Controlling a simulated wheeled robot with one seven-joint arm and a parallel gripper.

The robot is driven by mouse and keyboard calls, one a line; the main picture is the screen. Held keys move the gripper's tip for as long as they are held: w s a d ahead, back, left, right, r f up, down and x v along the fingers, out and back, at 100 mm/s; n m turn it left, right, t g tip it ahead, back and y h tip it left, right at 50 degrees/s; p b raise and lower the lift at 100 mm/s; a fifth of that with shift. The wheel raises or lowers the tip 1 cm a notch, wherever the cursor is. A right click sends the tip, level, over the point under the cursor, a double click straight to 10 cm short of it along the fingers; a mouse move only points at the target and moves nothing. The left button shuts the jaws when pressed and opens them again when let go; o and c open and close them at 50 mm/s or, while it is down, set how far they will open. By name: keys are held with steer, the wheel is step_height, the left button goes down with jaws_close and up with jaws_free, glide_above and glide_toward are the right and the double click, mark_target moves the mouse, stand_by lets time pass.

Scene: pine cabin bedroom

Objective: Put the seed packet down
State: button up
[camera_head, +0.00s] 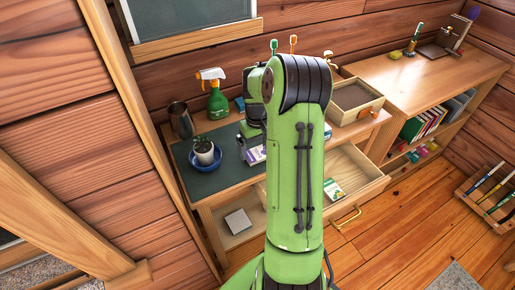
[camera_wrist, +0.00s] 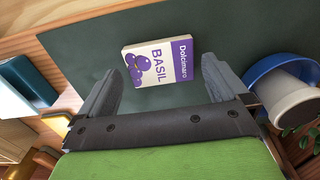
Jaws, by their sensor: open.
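The seed packet (camera_wrist: 160,65) is white and purple and reads "Dolcimaro BASIL". In the wrist view it lies on the dark green mat (camera_wrist: 85,45), printed face up. My gripper (camera_wrist: 160,80) is open, with one finger on each side of the packet's near end and a gap at both sides. The packet reaches out past the fingertips. In the head view the packet (camera_head: 256,155) shows as a small purple and white patch, partly hidden by my arm. My gripper is mostly hidden there too.
A potted plant in a blue saucer (camera_head: 205,165) stands left of the packet. A green spray bottle (camera_head: 217,100) and a metal cup (camera_head: 181,120) stand behind it. An open drawer (camera_head: 355,172) holds another packet (camera_head: 333,189). A wooden box (camera_head: 355,101) stands at the right.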

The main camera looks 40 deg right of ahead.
mark_target(257, 153)
steer(key=a+r+p, duration=0.1)
steer(key=a+r, duration=0.1)
steer(key=r, duration=0.6)
steer(key=a+r+p, duration=0.2)
steer(key=a+r, duration=0.1)
steer(key=r, duration=0.4)
steer(key=s+a+r+n+t+h, duration=0.2)
steer(key=s+a+r, duration=0.3)
steer(key=a, duration=0.4)
steer(key=s+a+r+n+t+y, duration=0.1)
steer(key=s+a+t+y, duration=0.1)
steer(key=s+a, duration=0.9)
steer(key=shift+s+a+r+t, duration=0.2)
steer(key=shift+s+r+t, duration=0.1)
steer(key=shift+s+t, duration=0.5)
steer(key=shift+w, duration=0.1)
